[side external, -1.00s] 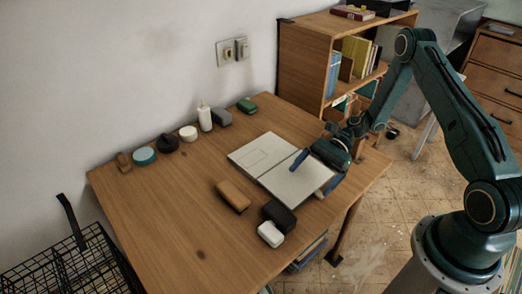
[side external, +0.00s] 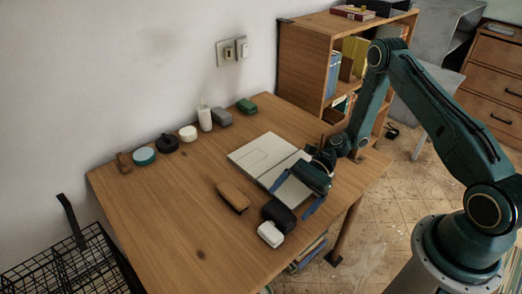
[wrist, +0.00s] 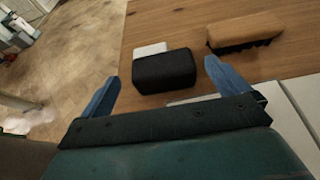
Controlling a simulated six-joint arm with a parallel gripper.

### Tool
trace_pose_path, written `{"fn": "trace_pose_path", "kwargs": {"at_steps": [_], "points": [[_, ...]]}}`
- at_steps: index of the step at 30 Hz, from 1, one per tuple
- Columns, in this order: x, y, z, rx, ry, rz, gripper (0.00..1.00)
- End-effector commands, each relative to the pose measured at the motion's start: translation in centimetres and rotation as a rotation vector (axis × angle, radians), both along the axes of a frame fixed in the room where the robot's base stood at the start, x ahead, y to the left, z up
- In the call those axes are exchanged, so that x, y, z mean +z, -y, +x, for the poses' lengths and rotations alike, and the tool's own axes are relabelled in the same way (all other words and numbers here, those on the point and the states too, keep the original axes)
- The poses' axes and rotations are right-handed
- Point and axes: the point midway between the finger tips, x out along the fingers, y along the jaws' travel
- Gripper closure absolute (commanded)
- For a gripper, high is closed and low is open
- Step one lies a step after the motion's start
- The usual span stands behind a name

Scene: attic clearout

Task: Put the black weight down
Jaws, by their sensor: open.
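A black rounded block (side external: 278,215), the likely black weight, lies on the wooden table (side external: 190,215) near its right front edge. In the wrist view, the black block (wrist: 165,72) shows beyond the fingertips, roughly between their lines. My gripper (side external: 297,195) is open, its blue fingers spread, and nothing is between them. In the side view it hangs beside the block, over the lower right end of the open white book. The wrist view shows my gripper (wrist: 165,82) with both fingers apart. The exact gap to the block cannot be told.
A white block (side external: 270,234) sits against the black one. A brown brush (side external: 233,196) lies to its left, and the open book (side external: 262,152) behind. Small items, including a black round one (side external: 167,143), line the wall side. The table's left front is clear.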

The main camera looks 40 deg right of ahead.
Motion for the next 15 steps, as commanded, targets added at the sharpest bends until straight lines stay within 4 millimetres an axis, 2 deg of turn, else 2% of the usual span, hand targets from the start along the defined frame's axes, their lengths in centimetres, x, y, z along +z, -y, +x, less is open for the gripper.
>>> {"fn": "trace_pose_path", "kwargs": {"at_steps": [8,15], "points": [[-0.2,-0.5,0.0,0.003,-0.001,0.0,0.0],[-1.2,-2.7,0.0,0.004,-0.002,0.0,0.0]]}}
